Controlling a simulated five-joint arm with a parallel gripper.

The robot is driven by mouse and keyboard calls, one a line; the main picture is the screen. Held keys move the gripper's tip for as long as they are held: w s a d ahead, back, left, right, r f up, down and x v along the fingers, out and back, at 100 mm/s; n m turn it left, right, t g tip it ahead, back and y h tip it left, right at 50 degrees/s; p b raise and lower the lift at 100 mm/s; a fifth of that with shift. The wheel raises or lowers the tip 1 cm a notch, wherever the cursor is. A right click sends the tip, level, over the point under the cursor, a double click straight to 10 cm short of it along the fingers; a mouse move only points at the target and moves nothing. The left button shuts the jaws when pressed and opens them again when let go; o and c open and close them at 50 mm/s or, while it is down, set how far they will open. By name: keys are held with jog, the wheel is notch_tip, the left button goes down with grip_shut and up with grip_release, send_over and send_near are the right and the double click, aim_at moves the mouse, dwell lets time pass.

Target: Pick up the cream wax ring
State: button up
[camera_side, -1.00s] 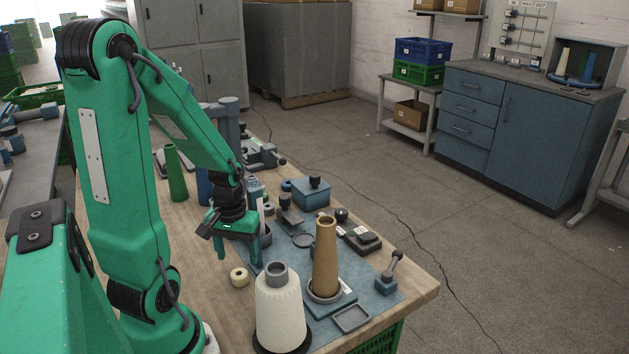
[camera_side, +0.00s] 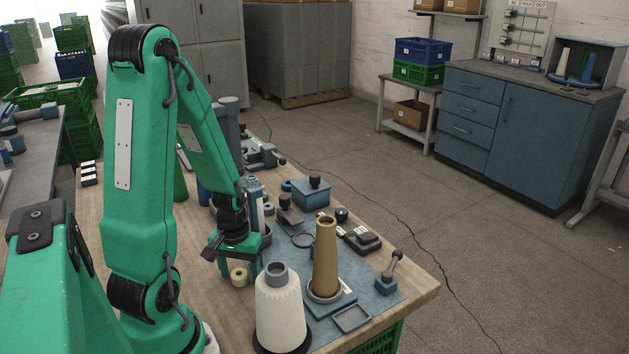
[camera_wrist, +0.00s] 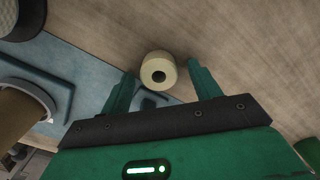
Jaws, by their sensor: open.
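The cream wax ring (camera_side: 239,276) lies on the wooden bench top, just left of the blue-grey mat, in the side view. In the wrist view the ring (camera_wrist: 158,71) shows its dark centre hole and sits at the open end of the jaws, a little beyond the line of the fingertips. My gripper (camera_side: 240,270) is open and points down over the ring. In the wrist view its two green fingers (camera_wrist: 157,76) are spread, one to each side of the ring, with nothing held. I cannot tell the exact height of the fingertips above the bench.
A white yarn cone (camera_side: 280,312) stands close in front and right of the ring. A tan cone (camera_side: 326,262) stands on a blue base on the mat (camera_side: 380,306). A blue box (camera_side: 311,196) and small parts sit behind. Bare wood (camera_wrist: 255,40) surrounds the ring's far side.

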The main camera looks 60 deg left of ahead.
aim_at(240, 271)
dwell(0.5)
jog(key=c, duration=1.1)
jog(key=shift+o, duration=0.2)
jog(key=shift+r, duration=0.15)
notch_tip(240, 271, up, 18)
jog(key=shift+f, duration=0.2)
dwell(0.5)
